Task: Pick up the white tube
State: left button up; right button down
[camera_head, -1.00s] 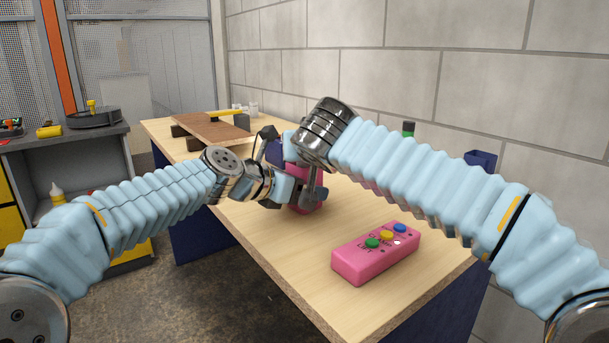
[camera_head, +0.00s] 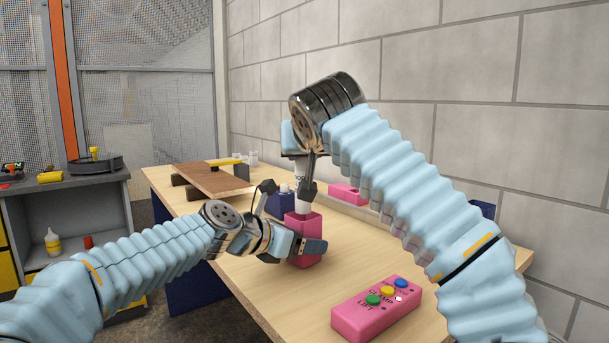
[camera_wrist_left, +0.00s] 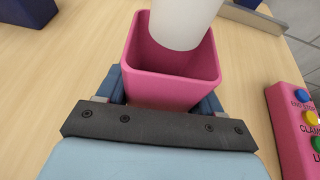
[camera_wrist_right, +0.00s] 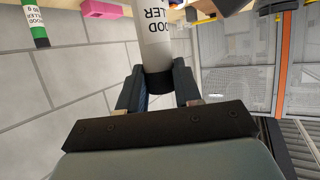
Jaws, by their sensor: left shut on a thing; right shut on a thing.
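The white tube (camera_head: 304,207) has black lettering and a black cap end. My right gripper (camera_head: 307,188) is shut on its cap end, which the right wrist view shows closely, with the tube (camera_wrist_right: 153,35) between the fingers. The tube hangs upright over the open pink box (camera_head: 303,228). In the left wrist view the tube's lower end (camera_wrist_left: 185,25) is at the mouth of the box (camera_wrist_left: 165,92); I cannot tell whether it is just inside or just above the rim. My left gripper (camera_head: 303,246) is shut on the pink box, fingers on opposite sides.
A pink button box (camera_head: 376,309) lies at the table's front. A dark blue box (camera_head: 280,206) stands behind the pink box. A brown board (camera_head: 213,180) lies at the far end. A second tube with a green band (camera_wrist_right: 38,28) shows in the right wrist view.

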jog(key=shift+r, duration=0.9)
jog(key=s+d, duration=0.2)
jog(key=s, duration=1.6)
jog(key=shift+d, duration=0.3)
pick_arm(q)
jog(key=o, duration=1.1)
